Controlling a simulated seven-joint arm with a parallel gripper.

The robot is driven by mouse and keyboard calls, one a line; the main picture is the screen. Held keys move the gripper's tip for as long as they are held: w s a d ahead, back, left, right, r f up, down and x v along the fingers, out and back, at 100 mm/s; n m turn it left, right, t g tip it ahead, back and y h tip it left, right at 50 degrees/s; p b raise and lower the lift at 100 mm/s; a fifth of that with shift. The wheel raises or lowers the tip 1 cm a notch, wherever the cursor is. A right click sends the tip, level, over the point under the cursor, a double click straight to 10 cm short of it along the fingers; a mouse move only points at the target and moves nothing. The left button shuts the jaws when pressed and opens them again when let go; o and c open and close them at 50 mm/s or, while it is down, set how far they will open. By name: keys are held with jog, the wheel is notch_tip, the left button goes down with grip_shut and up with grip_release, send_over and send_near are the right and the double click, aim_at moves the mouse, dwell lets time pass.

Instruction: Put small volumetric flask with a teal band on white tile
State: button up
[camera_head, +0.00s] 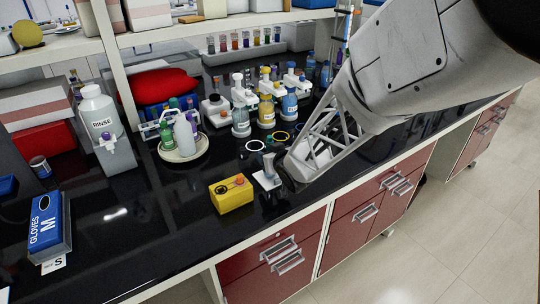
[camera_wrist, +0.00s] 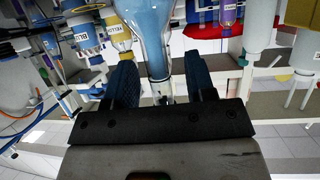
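In the wrist view, which is upside down, a glass flask (camera_wrist: 147,28) with blue liquid has its bulb at the picture's top. Its narrow neck runs down between the two blue fingers of my gripper (camera_wrist: 160,64). Gaps show between the neck and both fingers, so my gripper looks open around or behind the neck; exact depth is unclear. No teal band is visible on it. In the head view my gripper (camera_head: 276,180) is low over the bench near its front edge, partly hidden by my arm.
A yellow box (camera_head: 232,198) stands left of my gripper. Behind are labelled bottles (camera_head: 241,122) and coloured rings (camera_head: 280,136). A round white tray (camera_head: 187,154) holds bottles. A glove box (camera_head: 47,222) lies at the left. Black bench between is clear.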

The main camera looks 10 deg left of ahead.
jog(key=shift+r, duration=0.15)
jog(key=v, duration=1.2)
dwell(0.3)
dwell(0.5)
jog(key=shift+d, duration=0.1)
jog(key=s+d+r+m+g+h, duration=0.1)
jog(key=s+d+r+m+h, duration=0.2)
jog(key=d, duration=0.6)
jog(key=s+d+r+m+h, duration=0.2)
jog(key=s+d+r+h, duration=0.15)
jog(key=d, duration=0.45)
jog(key=s+d+r+m+g+h, duration=0.1)
jog(key=s+d+g, duration=0.2)
jog(key=s, duration=0.6)
jog(key=s+d+r+m+g+h, duration=0.1)
jog(key=s+d+m+g, duration=0.1)
jog(key=s+d, duration=0.4)
jog(key=s+g, duration=0.1)
jog(key=s, duration=0.3)
jog(key=shift+s+d+r+g, duration=0.2)
jog(key=shift+d+r+g, duration=0.2)
